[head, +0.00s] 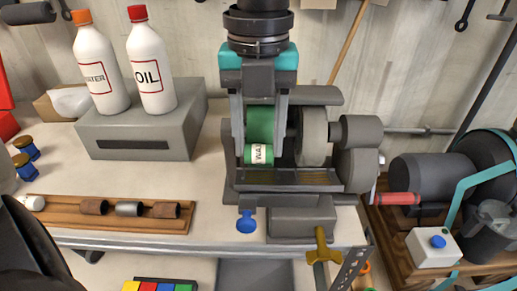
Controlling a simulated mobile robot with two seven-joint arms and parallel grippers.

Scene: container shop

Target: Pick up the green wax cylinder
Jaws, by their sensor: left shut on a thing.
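The green wax cylinder (260,124) stands upright at the bench machine, with a white label near its lower end. My left gripper (259,152) reaches down over it from above. Its two fingers are on the left and right sides of the cylinder, and it is shut on it. The cylinder's lower end is just above or on the machine's grey tray (300,181); I cannot tell which. My right gripper is not in view.
A grey wheel (311,136) is close right of the cylinder. Water (97,72) and oil (152,72) bottles stand on a grey box at left. A wooden rack (70,212) holds small cylinders. The bench between box and rack is clear.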

